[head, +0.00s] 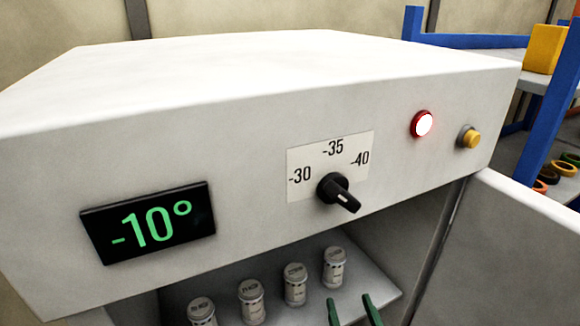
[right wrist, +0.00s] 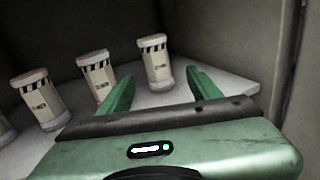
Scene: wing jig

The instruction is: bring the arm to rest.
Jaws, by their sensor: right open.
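My right gripper (head: 352,310) shows at the bottom of the head view as two green fingertips, inside the open front of a white cabinet (head: 240,85). In the right wrist view my right gripper (right wrist: 161,82) is open, with nothing held between its fingers. A white canister with a striped band (right wrist: 155,62) stands upright on the shelf just beyond the fingertips. It also shows in the head view (head: 334,268), behind the fingertips. My left gripper is in neither view.
More canisters stand in a row to the left (head: 252,300) on the shelf (right wrist: 235,88). An open door (head: 515,245) stands at right.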

